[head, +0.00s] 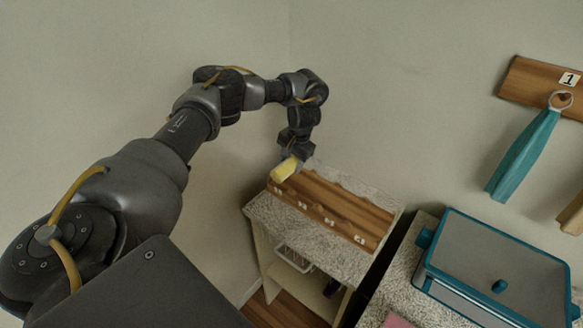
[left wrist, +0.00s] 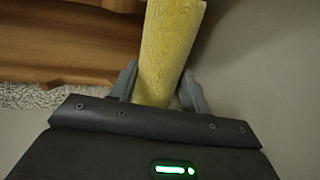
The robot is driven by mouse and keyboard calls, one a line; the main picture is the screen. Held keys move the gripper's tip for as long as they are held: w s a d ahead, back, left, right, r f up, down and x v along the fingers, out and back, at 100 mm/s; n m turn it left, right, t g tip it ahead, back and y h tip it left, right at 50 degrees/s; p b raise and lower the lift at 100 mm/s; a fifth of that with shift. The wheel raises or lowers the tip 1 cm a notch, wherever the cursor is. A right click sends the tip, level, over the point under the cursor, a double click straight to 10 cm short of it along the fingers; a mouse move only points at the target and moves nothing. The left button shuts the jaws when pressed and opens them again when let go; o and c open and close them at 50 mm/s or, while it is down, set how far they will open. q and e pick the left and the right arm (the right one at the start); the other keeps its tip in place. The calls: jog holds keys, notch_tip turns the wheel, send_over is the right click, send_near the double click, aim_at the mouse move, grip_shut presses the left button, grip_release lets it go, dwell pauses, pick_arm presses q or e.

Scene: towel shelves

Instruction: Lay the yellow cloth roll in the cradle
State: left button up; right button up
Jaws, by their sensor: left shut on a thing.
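The yellow cloth roll (head: 284,170) is held by my left gripper (head: 293,157) above the far left end of the wooden cradle (head: 345,212). The cradle is a long brown board with several small numbered tags along its front edge, lying on a speckled counter. In the left wrist view the roll (left wrist: 168,45) sticks out between the two grey fingers, and the cradle's wood (left wrist: 60,45) shows at upper left, beside the roll. The roll looks clear of the wood, though the exact gap is hard to tell. My right gripper is not in view.
The speckled counter (head: 270,222) tops a small cabinet with a wire basket (head: 294,258) below. At right stand a teal-rimmed box with a lid (head: 500,265) and a hanging teal towel (head: 523,157) on a wooden wall board (head: 530,85). A wall stands close behind.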

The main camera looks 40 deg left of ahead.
aim_at(292, 168)
pick_arm(q)
jog(key=shift+d+x, duration=0.25)
jog(key=shift+x, duration=0.9)
jog(key=shift+f, duration=0.2)
jog(key=shift+f, duration=0.35)
jog(key=o, duration=1)
jog(key=shift+r, duration=0.1)
jog(key=shift+w+r, duration=0.1)
jog(key=shift+r, duration=0.2)
jog(key=p+v, duration=0.1)
jog(key=v, duration=1.1)
jog(key=shift+r, duration=0.1)
